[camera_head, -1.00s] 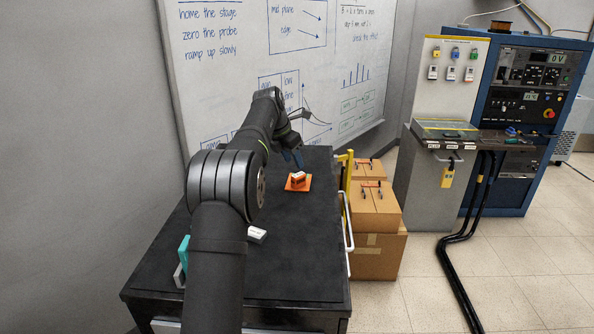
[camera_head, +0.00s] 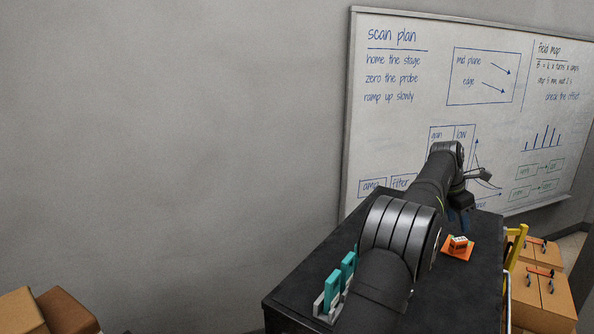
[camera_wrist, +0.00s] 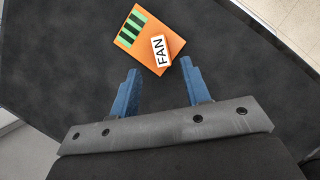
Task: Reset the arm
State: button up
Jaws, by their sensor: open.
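My arm reaches over the black table (camera_head: 300,293) in the head view. My gripper (camera_head: 459,222) hangs beyond the elbow, its blue fingers partly hidden by the arm. In the wrist view my gripper (camera_wrist: 160,82) shows two blue fingers spread wide with nothing between them. Beyond the fingertips lies an orange square plate (camera_wrist: 152,30) with green and black stripes. A small white block marked FAN (camera_wrist: 161,51) sits on it.
Teal pieces in a grey holder (camera_head: 333,291) stand at the table's left edge. A whiteboard (camera_head: 420,120) hangs on the wall behind. Cardboard boxes (camera_head: 540,297) and a yellow frame (camera_head: 515,247) stand right of the table. More boxes (camera_head: 62,312) are at the lower left.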

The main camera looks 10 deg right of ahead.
aim_at(461, 239)
jog(key=x, duration=0.8)
jog(key=shift+d+f, duration=0.15)
jog(key=shift+f, duration=0.2)
notch_tip(461, 239, up, 3)
jog(key=shift+f, duration=0.2)
jog(key=shift+r, duration=0.75)
